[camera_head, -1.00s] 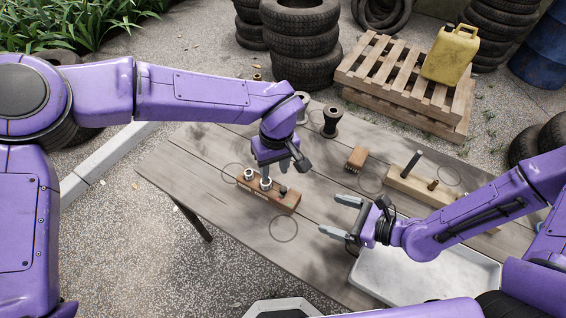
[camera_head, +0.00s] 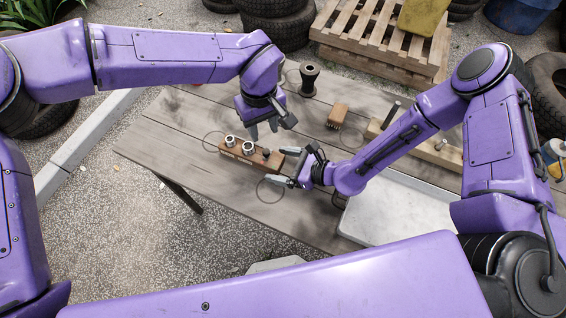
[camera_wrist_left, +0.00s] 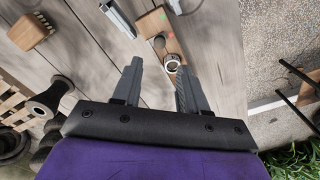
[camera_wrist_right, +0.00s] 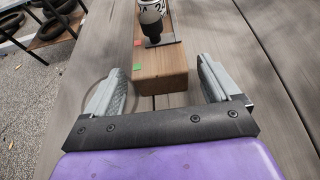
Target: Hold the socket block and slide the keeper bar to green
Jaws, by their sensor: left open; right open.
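The socket block (camera_head: 236,154) is a brown wooden block on the table, holding two metal ring sockets. The keeper bar (camera_wrist_right: 178,44), a dark strip with a black knob (camera_wrist_right: 152,24), lies on its top near the right end. A red mark and a green mark (camera_wrist_right: 137,68) show there; the green one is nearer the end. My right gripper (camera_head: 283,167) is open at that end, its fingers on either side in the right wrist view, with gaps visible. My left gripper (camera_head: 264,131) is open and empty, above and behind the block.
A brown brush (camera_head: 338,114), a black spool (camera_head: 309,82) and a second block with pegs (camera_head: 440,153) stand behind and to the right. A pale tray (camera_head: 392,208) lies at the front right. Thin rings are marked on the table (camera_head: 160,140); its left part is clear.

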